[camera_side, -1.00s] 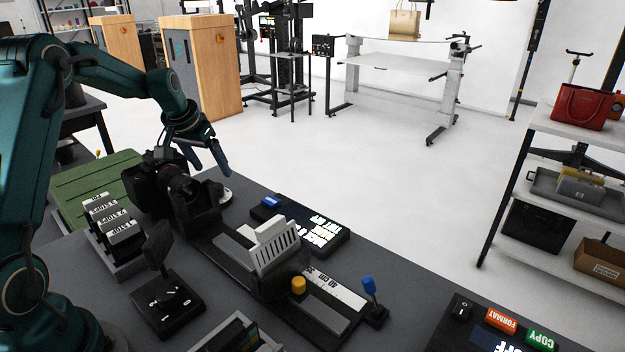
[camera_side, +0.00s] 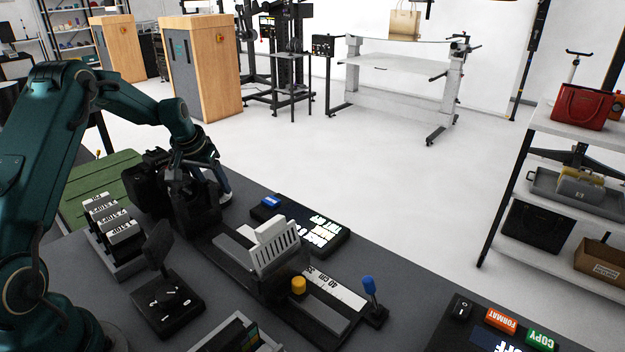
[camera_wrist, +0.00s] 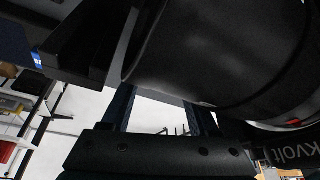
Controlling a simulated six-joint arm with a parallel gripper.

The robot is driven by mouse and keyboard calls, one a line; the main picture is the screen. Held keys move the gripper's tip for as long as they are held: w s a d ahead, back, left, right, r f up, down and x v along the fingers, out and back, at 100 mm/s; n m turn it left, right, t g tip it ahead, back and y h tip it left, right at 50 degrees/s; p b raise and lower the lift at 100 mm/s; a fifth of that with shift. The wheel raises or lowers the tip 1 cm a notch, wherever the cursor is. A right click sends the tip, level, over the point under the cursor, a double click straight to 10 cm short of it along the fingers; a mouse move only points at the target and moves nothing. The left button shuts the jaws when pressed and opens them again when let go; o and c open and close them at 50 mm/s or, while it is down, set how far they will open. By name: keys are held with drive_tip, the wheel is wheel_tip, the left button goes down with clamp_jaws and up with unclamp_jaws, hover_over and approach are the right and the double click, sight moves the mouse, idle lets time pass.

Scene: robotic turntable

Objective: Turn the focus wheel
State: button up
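The black camera (camera_side: 140,192) stands at the left of the bench, its lens pointing right toward a dark upright holder. My gripper (camera_side: 204,188) is down over the lens and holder, fingers pointing downward. In the wrist view, a large black cylinder (camera_wrist: 215,50) fills the top, close to my gripper (camera_wrist: 160,100). Its two dark fingers are spread with a gap between them; their tips are hidden behind the cylinder. A pale curved rim (camera_wrist: 275,126) shows at right. I cannot tell which part is the focus wheel, or whether the fingers touch it.
A rail with a white slotted block (camera_side: 275,250), a yellow knob (camera_side: 298,285) and a blue-tipped lever (camera_side: 369,286) runs to the right. A lit display panel (camera_side: 318,226) lies behind it. A joystick box (camera_side: 168,302) and labelled blocks (camera_side: 115,228) stand in front of the camera.

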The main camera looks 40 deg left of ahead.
clamp_jaws()
drive_tip(key=shift+d+n+g+y, duration=0.1)
drive_tip(key=shift+n+g+y, duration=0.25)
drive_tip(key=shift+n, duration=0.85)
drive_tip(key=shift+n+g+y, duration=0.25)
drive_tip(key=shift+n+y, duration=0.1)
drive_tip(key=shift+n, duration=0.85)
drive_tip(key=shift+o, duration=2.4)
unclamp_jaws()
drive_tip(key=shift+v, duration=2.6)
